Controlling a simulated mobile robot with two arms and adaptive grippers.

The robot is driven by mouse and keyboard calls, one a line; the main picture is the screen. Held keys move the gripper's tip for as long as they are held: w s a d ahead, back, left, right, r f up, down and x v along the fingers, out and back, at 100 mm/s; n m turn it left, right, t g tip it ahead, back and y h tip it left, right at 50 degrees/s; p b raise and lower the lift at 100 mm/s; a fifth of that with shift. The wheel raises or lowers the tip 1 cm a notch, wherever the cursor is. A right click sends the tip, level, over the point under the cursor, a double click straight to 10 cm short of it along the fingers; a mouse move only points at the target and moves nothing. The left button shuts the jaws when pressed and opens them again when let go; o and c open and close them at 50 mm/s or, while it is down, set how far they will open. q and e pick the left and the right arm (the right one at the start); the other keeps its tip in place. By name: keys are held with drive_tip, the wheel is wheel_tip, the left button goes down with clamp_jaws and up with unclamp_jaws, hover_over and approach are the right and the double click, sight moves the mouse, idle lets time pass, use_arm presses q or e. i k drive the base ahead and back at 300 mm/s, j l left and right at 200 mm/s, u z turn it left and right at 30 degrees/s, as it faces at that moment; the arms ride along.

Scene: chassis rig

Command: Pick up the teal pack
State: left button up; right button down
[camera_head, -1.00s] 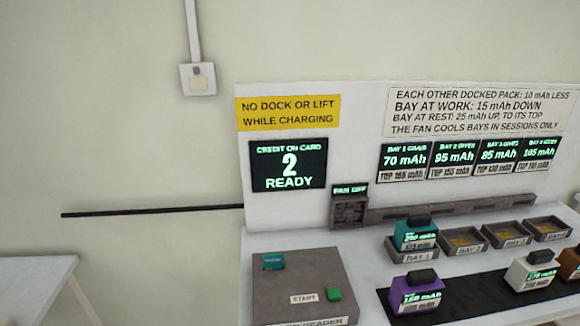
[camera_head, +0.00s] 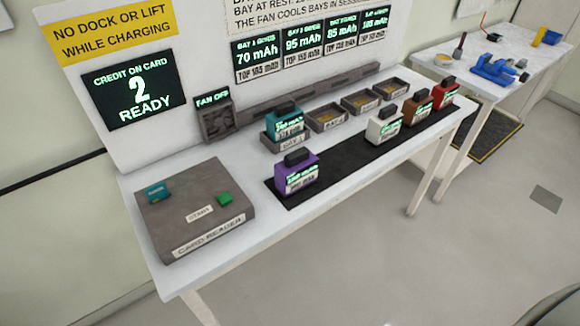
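The teal pack (camera_head: 284,122) stands upright in the first bay (camera_head: 286,146), the leftmost of a row of bays on the white table. It has a black top and a lit green display on its front, too small to read surely. Neither of my grippers shows in the head view.
Three bays to its right look empty. A purple pack (camera_head: 297,174), a white pack (camera_head: 384,126), a brown pack (camera_head: 417,107) and a red pack (camera_head: 445,93) stand on a black mat (camera_head: 345,163). A card reader (camera_head: 238,232) sits at the left. Another table (camera_head: 440,58) stands beyond, right.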

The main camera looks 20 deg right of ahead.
sight(286, 121)
drive_tip(key=i+l+u, duration=0.1)
drive_tip(key=i+l, duration=0.15)
drive_tip(key=i+l+u, duration=0.1)
drive_tip(key=l, duration=0.4)
drive_tip(key=i+l+u, duration=0.15)
drive_tip(key=i+l, duration=0.15)
drive_tip(key=l, duration=0.1)
